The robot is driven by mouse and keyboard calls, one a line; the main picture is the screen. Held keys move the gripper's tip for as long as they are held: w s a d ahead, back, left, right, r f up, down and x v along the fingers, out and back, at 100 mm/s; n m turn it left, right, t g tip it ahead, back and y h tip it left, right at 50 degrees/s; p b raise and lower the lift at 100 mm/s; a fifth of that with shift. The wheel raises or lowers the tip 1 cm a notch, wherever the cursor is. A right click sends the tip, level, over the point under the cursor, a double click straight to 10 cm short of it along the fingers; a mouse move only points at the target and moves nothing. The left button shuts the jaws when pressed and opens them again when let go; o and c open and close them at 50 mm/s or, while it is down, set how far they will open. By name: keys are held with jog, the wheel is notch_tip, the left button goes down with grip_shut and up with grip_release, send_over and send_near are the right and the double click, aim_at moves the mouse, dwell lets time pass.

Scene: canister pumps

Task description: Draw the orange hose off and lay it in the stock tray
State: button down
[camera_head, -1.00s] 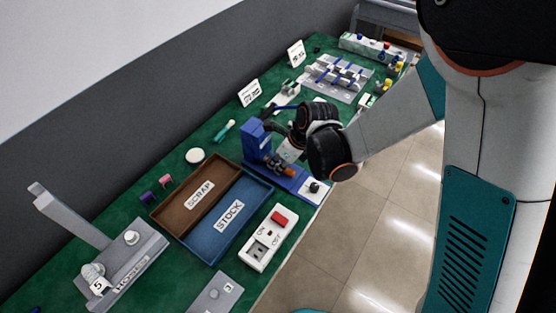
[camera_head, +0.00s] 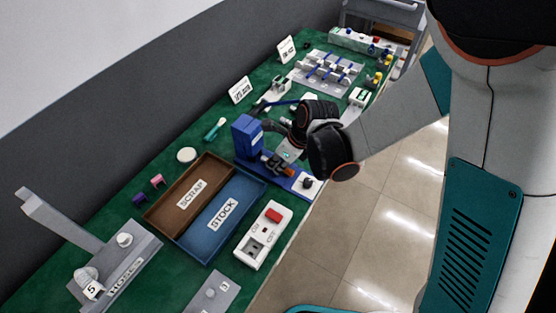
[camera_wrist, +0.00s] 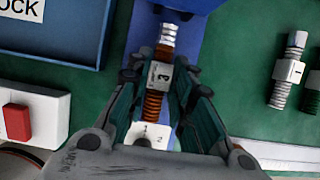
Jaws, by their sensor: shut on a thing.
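The ribbed orange hose (camera_wrist: 153,106) carries a white numbered tag and has a bright metal fitting at its upper end, close to the blue pump (camera_wrist: 180,6). Whether that fitting is joined to the pump I cannot tell. My gripper (camera_wrist: 160,78) is shut on the hose around the tag, one finger on each side. In the head view my gripper (camera_head: 285,158) is low beside the blue pump (camera_head: 248,137), and a little of the orange hose (camera_head: 268,169) shows. The blue stock tray (camera_head: 246,196) lies left of the pump; its corner (camera_wrist: 60,52) shows in the wrist view.
The brown scrap tray (camera_head: 160,214) adjoins the stock tray. A white switch box (camera_head: 262,236) with a red button stands near the table's front edge. In the wrist view a grey ribbed hose (camera_wrist: 282,94) lies to the right. Green table (camera_wrist: 85,105) shows between tray and pump.

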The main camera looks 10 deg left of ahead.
jog(key=shift+r+p, duration=1.95)
jog(key=shift+r, duration=1.1)
